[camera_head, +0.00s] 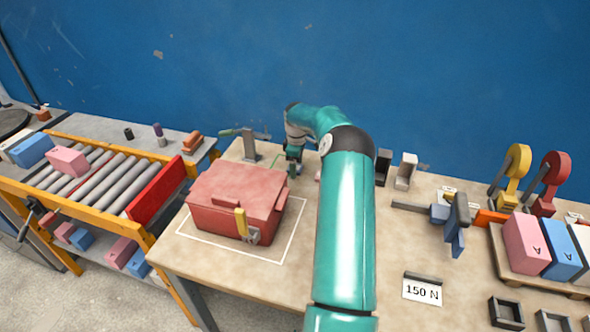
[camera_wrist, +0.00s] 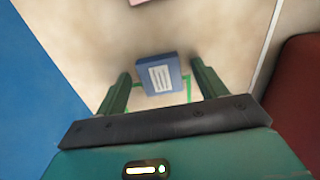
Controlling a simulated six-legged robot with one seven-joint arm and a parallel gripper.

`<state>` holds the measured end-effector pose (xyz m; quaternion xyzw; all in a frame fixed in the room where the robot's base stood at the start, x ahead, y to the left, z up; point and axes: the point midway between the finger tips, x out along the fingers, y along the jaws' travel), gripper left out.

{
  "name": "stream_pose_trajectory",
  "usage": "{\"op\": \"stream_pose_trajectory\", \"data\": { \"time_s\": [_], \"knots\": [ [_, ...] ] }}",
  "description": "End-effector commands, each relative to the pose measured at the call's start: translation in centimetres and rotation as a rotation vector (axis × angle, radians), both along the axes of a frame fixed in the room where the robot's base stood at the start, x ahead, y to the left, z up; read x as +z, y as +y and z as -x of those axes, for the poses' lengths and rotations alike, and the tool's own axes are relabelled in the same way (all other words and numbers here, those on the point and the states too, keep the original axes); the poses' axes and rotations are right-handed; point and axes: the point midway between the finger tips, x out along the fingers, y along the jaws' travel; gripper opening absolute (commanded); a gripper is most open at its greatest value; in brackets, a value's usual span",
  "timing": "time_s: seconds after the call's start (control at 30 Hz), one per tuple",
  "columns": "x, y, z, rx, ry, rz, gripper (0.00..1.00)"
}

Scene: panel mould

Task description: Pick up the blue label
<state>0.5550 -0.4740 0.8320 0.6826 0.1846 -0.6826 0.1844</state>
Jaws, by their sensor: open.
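The blue label (camera_wrist: 158,75) is a small blue block with a white striped patch. In the wrist view it lies on the tabletop inside a green outlined square, between and just beyond the fingertips. My gripper (camera_wrist: 160,84) is open, with one green finger on each side of the label and a gap to both. In the head view my gripper (camera_head: 294,168) is at the back of the table, behind the red case, and the label cannot be made out there.
The red case (camera_head: 235,190) stands close to the left of my gripper in the head view, inside a white outline. A clamp-like stand (camera_head: 249,148) is behind it. Black and white holders (camera_head: 405,170) stand to the right. The blue wall (camera_head: 230,70) is close behind.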

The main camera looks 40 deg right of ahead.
Motion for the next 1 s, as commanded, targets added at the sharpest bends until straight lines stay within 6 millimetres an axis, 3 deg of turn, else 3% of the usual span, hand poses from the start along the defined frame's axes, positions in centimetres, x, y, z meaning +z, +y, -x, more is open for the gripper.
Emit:
{"op": "stream_pose_trajectory", "data": {
  "time_s": [0.13,0.17,0.4,0.73,1.0],
  "knots": [
    [0.0,0.0,0.0,0.000,-0.001,0.001,0.71],
    [0.1,0.0,0.0,0.000,-0.001,0.001,0.67],
    [0.1,0.0,0.0,0.000,-0.001,0.001,0.23],
    [0.8,0.0,-0.1,0.000,-0.002,0.002,0.23],
    [5.6,0.0,-0.1,0.002,-0.003,0.004,0.23]
  ]
}}
